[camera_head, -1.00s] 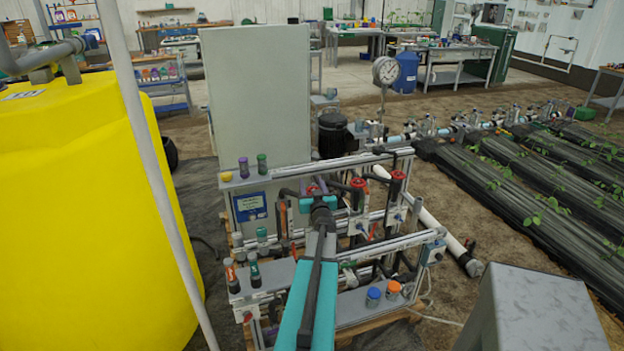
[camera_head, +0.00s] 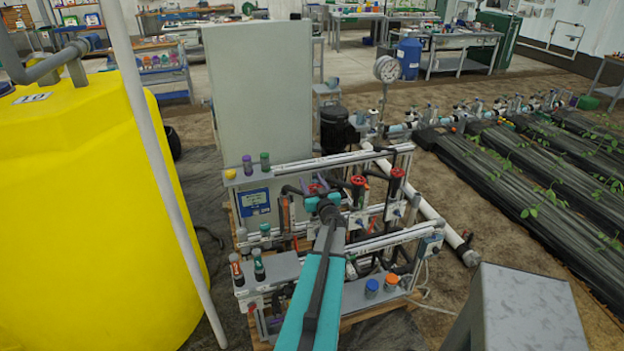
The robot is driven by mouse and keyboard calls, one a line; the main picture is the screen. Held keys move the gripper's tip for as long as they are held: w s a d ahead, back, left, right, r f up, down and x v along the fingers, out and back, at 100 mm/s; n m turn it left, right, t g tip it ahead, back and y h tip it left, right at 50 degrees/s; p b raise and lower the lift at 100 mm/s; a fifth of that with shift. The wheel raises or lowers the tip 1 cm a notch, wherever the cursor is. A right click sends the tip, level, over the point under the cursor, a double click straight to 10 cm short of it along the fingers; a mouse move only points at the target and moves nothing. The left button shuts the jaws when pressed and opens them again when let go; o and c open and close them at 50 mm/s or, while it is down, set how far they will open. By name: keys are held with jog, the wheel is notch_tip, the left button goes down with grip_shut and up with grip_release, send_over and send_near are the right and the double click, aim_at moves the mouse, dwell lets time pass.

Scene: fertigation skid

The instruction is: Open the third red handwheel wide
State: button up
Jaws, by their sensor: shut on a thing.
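Three red handwheels show on the pipe skid: one on the right (camera_head: 397,173), one in the middle (camera_head: 358,181) and one on the left (camera_head: 316,188). The right and middle ones sit on dark valve bodies and are clear of my arm. My gripper (camera_head: 319,193) is at the left handwheel, at the far end of my teal arm, and is shut on it. My wrist hides the jaws and much of that wheel, so its exact grip and turn angle cannot be seen.
White rails (camera_head: 385,242) run across the skid in front of the valves. A grey cabinet (camera_head: 258,90) stands behind it. A yellow tank (camera_head: 90,200) and a slanted pale pole (camera_head: 165,170) stand left. Blue-lidded and orange-lidded jars (camera_head: 392,283) stand at the front.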

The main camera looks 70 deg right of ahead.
jog(key=shift+w+a+n+t+y+p, duration=0.15)
jog(key=shift+n+t+y+p, duration=0.45)
jog(key=shift+p, duration=0.45)
jog(key=shift+w+a+n+t+y+p, duration=0.1)
jog(key=shift+n+t+y+p, duration=0.5)
jog(key=shift+p, duration=0.4)
jog(key=n+t+y, duration=0.1)
jog(key=n+y, duration=0.1)
jog(key=y, duration=0.1)
jog(key=a+n+t+y, duration=0.1)
jog(key=n+y, duration=0.1)
jog(key=y, duration=0.2)
jog(key=a+n+t+y, duration=0.1)
jog(key=n+t+y, duration=0.1)
jog(key=y, duration=0.1)
jog(key=shift+w+f+n, duration=0.3)
jog(key=shift+w+n, duration=0.1)
jog(key=n+y, duration=0.1)
jog(key=y+b, duration=0.1)
jog(key=y, duration=0.1)
jog(key=shift+a+n, duration=0.4)
jog(key=shift+s+a+r+n+y+b, duration=0.1)
jog(key=shift+a+n+y+b, duration=0.25)
jog(key=shift+y, duration=0.3)
jog(key=shift+n+y+b, duration=0.1)
jog(key=shift+n+y, duration=0.35)
jog(key=shift+y, duration=0.2)
